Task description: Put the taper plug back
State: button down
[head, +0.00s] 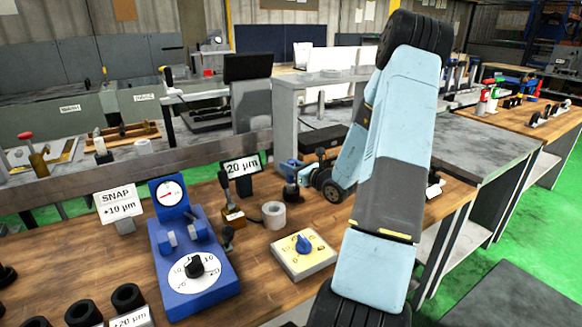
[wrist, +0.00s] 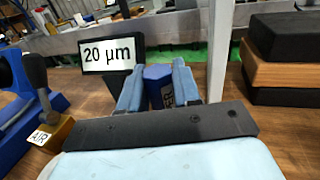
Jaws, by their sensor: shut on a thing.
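The taper plug (wrist: 158,90) shows in the wrist view as a blue faceted block, with the letters "ER" readable on its side. My gripper (wrist: 156,84) is shut on it, with one light-blue finger on each side. Its lower end is hidden behind my gripper's dark bar. In the head view my gripper (head: 297,172) is at the back of the wooden bench, right of the "20 µm" sign. A dark round piece (head: 290,192) shows just below it. I cannot tell whether this is part of the plug or a seat under it, nor whether the plug touches anything.
The "20 µm" sign (head: 242,167) stands close left of my gripper, near the AIR lever block (head: 233,215). A pale ring (head: 274,215), a blue-knob box (head: 303,254) and a blue dial gauge (head: 190,258) stand in front. A black-and-wood block (wrist: 283,70) is at right.

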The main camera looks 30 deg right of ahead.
jog(key=c, duration=0.8)
grip_release()
jog(key=v, duration=1.2)
jog(key=s+a+r+n+g+y, duration=0.2)
jog(key=s+a+r+n+g, duration=0.15)
jog(key=a+n, duration=0.35)
jog(key=s+a+r+n+g+y, duration=0.25)
jog(key=a+n+g, duration=0.25)
jog(key=a, duration=0.4)
jog(key=s+a+r+n+g+y, duration=0.1)
jog(key=s+a+r+n+g, duration=0.1)
jog(key=a+r+n+g, duration=0.35)
jog(key=s+a+r+n+g+h, duration=0.1)
jog(key=s+a+r+n+h, duration=0.1)
jog(key=s+a+n+h, duration=0.35)
jog(key=s+d+r+n+t+h, duration=0.1)
jog(key=s+r+n, duration=0.2)
jog(key=s+r+n+t+h, duration=0.1)
jog(key=s+r+n+h, duration=0.1)
jog(key=s+n, duration=0.1)
jog(key=s+d+r+n+t+h, duration=0.1)
jog(key=s+r+n+h, duration=0.1)
jog(key=s+r+n, duration=0.1)
jog(key=shift+s+d+r+n, duration=0.15)
jog(key=shift+d+r+n, duration=0.15)
